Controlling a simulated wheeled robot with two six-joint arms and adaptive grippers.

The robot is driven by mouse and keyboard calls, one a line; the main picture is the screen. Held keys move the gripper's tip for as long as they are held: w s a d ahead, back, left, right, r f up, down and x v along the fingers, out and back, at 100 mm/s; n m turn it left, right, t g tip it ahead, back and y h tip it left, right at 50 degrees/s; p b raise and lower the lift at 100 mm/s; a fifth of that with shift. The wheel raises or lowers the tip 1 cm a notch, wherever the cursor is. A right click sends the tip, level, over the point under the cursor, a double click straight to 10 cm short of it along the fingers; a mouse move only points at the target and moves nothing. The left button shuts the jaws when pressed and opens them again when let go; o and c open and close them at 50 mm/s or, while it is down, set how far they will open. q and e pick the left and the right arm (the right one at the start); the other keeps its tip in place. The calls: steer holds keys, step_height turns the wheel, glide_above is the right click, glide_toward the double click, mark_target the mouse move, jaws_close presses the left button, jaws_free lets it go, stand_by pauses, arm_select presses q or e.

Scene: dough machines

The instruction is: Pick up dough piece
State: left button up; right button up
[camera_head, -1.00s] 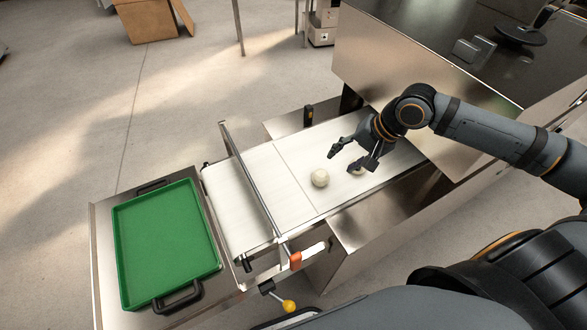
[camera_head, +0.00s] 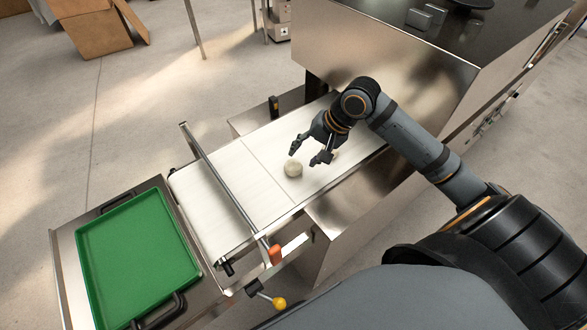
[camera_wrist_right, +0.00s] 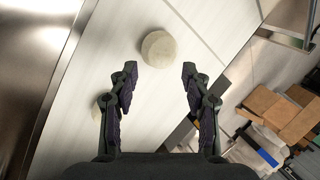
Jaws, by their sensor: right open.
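A round pale dough piece (camera_head: 293,169) lies on the white conveyor belt (camera_head: 222,187). My right gripper (camera_head: 303,157) is open and empty, with its fingertips close to this piece, on its machine side. In the right wrist view the same dough piece (camera_wrist_right: 159,49) sits just beyond the gap between the open fingertips (camera_wrist_right: 159,70), apart from both. A second dough piece (camera_head: 335,156) lies on the belt behind the gripper and is mostly hidden. In the wrist view this second piece (camera_wrist_right: 103,101) is partly covered by the left-hand finger. My left gripper is not in view.
A green tray (camera_head: 140,262) with black handles stands at the belt's left end and looks empty. A metal bar (camera_head: 215,175) crosses above the belt. A large steel machine (camera_head: 395,55) stands over the belt's far right end. A yellow-knobbed lever (camera_head: 279,303) sticks out in front.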

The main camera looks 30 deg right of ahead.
mark_target(298, 162)
steer(key=shift+x, duration=2.6)
steer(key=shift+s, duration=0.1)
steer(key=c, duration=0.8)
